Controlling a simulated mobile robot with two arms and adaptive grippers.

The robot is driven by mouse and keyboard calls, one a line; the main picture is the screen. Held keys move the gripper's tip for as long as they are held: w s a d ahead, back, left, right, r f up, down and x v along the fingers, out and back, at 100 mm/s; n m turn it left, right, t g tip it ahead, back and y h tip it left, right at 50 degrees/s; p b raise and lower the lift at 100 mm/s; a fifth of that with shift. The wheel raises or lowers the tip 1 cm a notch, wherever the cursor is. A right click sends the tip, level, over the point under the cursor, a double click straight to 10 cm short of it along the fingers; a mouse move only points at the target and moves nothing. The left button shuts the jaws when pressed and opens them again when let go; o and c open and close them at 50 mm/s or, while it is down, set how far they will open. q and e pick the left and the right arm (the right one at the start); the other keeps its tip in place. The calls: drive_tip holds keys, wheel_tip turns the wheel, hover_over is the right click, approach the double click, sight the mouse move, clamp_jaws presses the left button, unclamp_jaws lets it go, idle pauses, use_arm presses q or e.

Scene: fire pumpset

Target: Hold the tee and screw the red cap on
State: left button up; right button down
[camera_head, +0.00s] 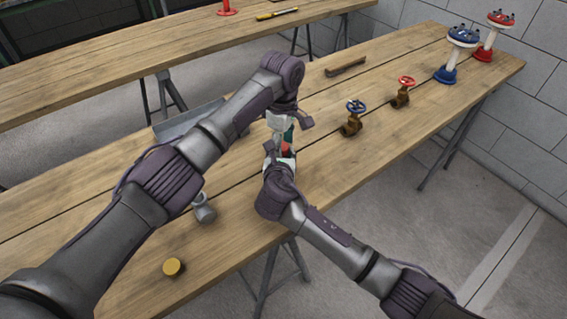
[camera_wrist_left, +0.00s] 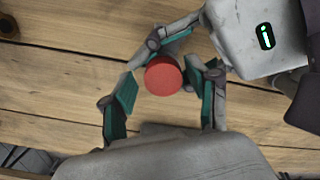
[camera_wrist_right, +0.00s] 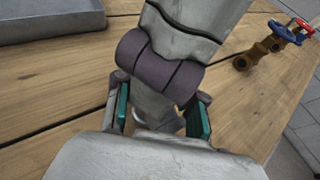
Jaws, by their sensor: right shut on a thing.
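The red cap (camera_head: 287,148) is between my two grippers, above the table, and its round face shows in the left wrist view (camera_wrist_left: 163,77). My right gripper (camera_wrist_left: 180,60) is shut on the red cap, with a fingertip at either side. My left gripper (camera_wrist_left: 164,102) is open above it, its teal pads on both sides and apart from the cap. In the right wrist view, the left arm hides the cap between my right fingers (camera_wrist_right: 162,112). A grey fitting (camera_head: 203,208), seemingly the tee, lies on the table near its front edge, left of the grippers.
A yellow cap (camera_head: 173,267) lies near the front edge. A grey tray (camera_head: 172,127) is behind my left arm. Brass valves with blue (camera_head: 355,106) and red (camera_head: 406,81) handwheels stand to the right, with flanged pieces (camera_head: 463,37) beyond. A brown bar (camera_head: 345,67) lies at the back.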

use_arm(q)
drive_tip(key=shift+a, duration=0.15)
drive_tip(key=shift+r, duration=2.25)
drive_tip(key=shift+c, duration=0.4)
drive_tip(key=shift+r+n, duration=0.3)
drive_tip(key=shift+r, duration=0.05)
wheel_tip(320, 180, up, 3)
drive_tip(key=n, duration=0.2)
drive_tip(key=shift+f+n, duration=0.1)
drive_tip(key=shift+n, duration=0.3)
drive_tip(key=shift+f, duration=4.05)
